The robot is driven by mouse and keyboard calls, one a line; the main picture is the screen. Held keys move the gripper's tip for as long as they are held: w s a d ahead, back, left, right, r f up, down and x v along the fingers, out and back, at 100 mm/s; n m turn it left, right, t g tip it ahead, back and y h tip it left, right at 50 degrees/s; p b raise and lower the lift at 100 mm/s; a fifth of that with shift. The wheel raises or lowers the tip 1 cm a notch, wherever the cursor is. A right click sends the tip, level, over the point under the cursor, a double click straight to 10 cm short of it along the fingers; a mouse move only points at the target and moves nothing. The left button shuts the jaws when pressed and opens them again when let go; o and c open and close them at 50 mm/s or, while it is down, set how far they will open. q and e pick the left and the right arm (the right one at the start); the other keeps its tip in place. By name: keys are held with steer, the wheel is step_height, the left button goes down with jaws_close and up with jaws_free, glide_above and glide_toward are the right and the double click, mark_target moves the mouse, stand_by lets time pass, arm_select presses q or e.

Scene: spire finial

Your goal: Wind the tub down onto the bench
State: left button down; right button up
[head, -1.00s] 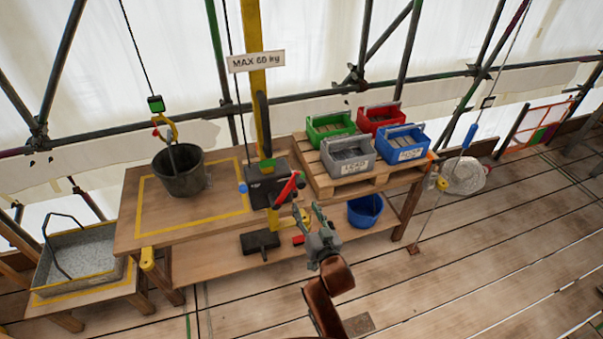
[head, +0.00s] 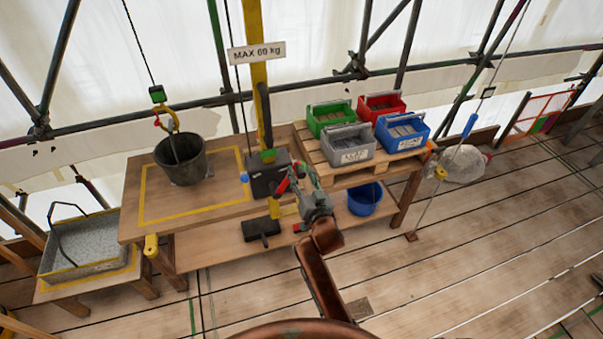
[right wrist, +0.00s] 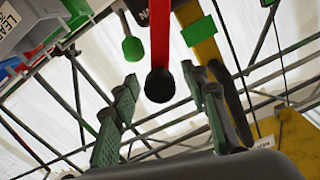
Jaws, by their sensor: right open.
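The dark tub (head: 181,160) hangs upright from a yellow hook (head: 170,121) on a cable, over the yellow-outlined area of the bench (head: 215,198). I cannot tell whether its base touches the wood. The winch (head: 268,176) is a dark box on the yellow post, with a red crank handle (head: 283,186). My right gripper (head: 303,173) is open at the crank. In the right wrist view the red handle (right wrist: 160,35) with its black end knob (right wrist: 160,85) shows between the two spread fingers (right wrist: 168,98), not gripped. My left gripper is not in view.
A pallet (head: 352,177) on the bench's right holds green, red, grey and blue crates. A blue bucket (head: 365,200) sits on the lower shelf. A grey tray (head: 85,246) stands on a low table at left. A taut cable with a white sack (head: 463,165) is at right.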

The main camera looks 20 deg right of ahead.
jaws_close()
stand_by(0.4)
